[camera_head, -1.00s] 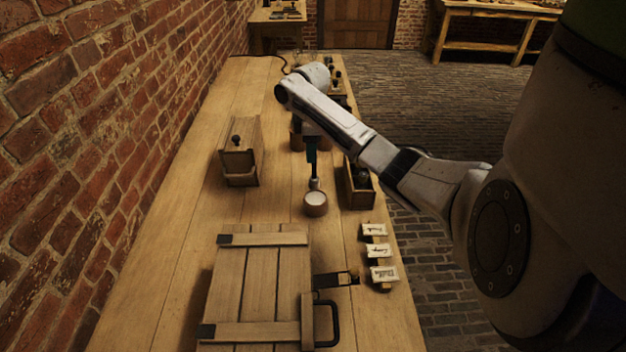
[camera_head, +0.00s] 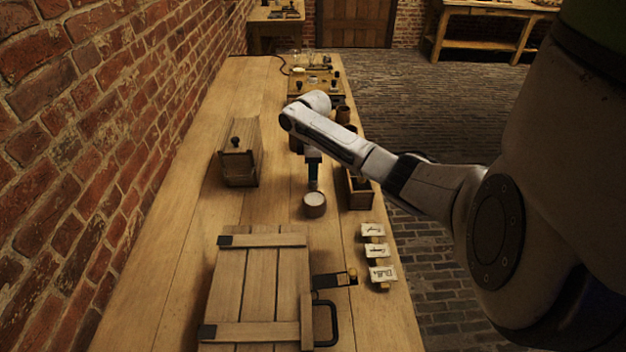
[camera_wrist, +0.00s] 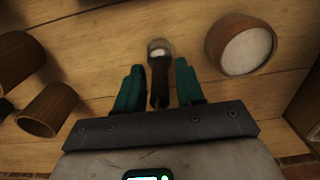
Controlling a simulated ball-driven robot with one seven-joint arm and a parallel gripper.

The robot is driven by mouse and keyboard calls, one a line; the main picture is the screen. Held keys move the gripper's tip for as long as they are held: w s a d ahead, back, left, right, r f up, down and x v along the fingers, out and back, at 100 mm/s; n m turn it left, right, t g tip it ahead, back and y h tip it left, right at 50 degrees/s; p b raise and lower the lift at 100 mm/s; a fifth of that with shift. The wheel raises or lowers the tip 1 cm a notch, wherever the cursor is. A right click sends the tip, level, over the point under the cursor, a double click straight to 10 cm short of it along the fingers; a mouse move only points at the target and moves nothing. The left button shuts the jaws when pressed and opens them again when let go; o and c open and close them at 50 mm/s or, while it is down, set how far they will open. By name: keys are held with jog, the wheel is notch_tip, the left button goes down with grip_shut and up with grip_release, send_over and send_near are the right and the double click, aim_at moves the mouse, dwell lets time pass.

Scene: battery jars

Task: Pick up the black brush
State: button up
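The black brush (camera_wrist: 158,88) shows in the wrist view, with a dark handle and a shiny metal part with a pale end. It lies between the two teal fingers of my gripper (camera_wrist: 158,68). The fingers are open, with a visible gap on each side of the handle. In the head view my gripper (camera_head: 313,186) is low over the workbench, just behind a round cup with white contents (camera_head: 315,206). That cup also shows to the right of the brush in the wrist view (camera_wrist: 246,52). The brush is hidden in the head view.
A wooden box (camera_head: 361,199) stands close to the right of my gripper. Brown cups (camera_wrist: 52,108) stand to the left in the wrist view. A knobbed wooden box (camera_head: 238,168) is left, a plank lid (camera_head: 259,280) and label cards (camera_head: 378,251) are nearer. Bench space at left is clear.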

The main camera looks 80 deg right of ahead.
grip_shut()
jog(key=shift+r, duration=0.15)
jog(key=shift+r, duration=0.6)
jog(key=s+a+r+p, duration=0.4)
jog(key=s+a+r, duration=0.5)
jog(key=s+r, duration=0.1)
jog(key=shift+a+r+p, duration=0.3)
jog(key=shift+r+p, duration=0.05)
jog(key=shift+r, duration=0.45)
